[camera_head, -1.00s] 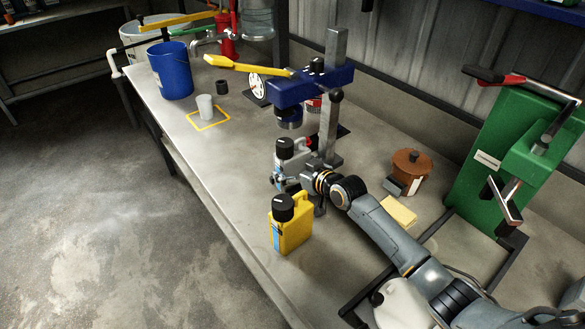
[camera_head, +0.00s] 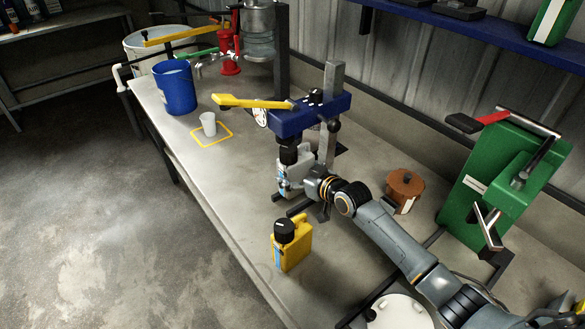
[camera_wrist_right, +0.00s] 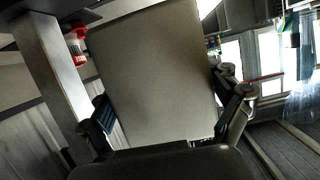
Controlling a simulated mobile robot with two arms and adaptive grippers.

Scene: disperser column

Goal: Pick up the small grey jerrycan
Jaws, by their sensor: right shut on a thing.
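The small grey jerrycan (camera_head: 294,172), with a black cap and a blue-white label, is upright in the head view, just under the blue disperser head (camera_head: 310,115). My right gripper (camera_head: 297,192) is shut on its body and holds it, seemingly above the bench. In the right wrist view the jerrycan's flat grey side (camera_wrist_right: 155,80) fills the space between the two fingers (camera_wrist_right: 165,118). The cap is close to the disperser's underside; I cannot tell whether they touch. My left gripper is not in view.
A yellow jerrycan (camera_head: 291,248) stands on the bench (camera_head: 225,195) in front. The disperser's metal post (camera_head: 331,110) rises close behind the grey jerrycan. A brown pot (camera_head: 405,190) and a green machine (camera_head: 500,180) are to the right. The bench is clear toward the white cup (camera_head: 208,124).

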